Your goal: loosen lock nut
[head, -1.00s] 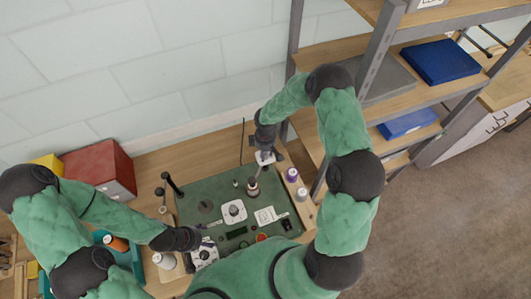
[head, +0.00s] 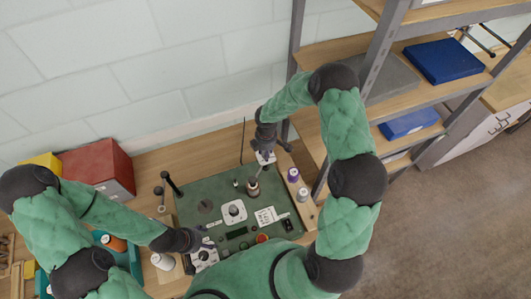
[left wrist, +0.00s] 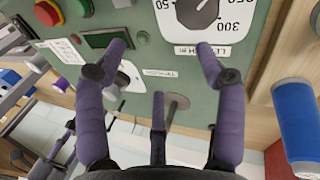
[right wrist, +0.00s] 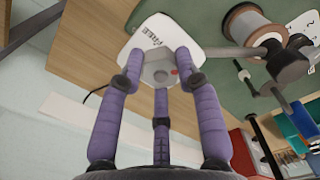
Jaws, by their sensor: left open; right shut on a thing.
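The lock nut (right wrist: 159,72) is a grey nut on a white plate (right wrist: 152,32) labelled FREE, with a small red mark beside it. My right gripper (right wrist: 160,66) is shut around the nut, and its fingers hide parts of it. In the head view my right gripper (head: 265,157) is at the far side of the green board (head: 208,188), near a spool (head: 252,188); the nut is too small to make out there. My left gripper (left wrist: 160,60) is open and empty in the left wrist view, in front of the board and a white dial (left wrist: 203,14).
A red box (head: 97,168) stands at the back left. A shelf unit (head: 376,75) rises at the right. A spool on a rod (right wrist: 254,28) is close to my right gripper.

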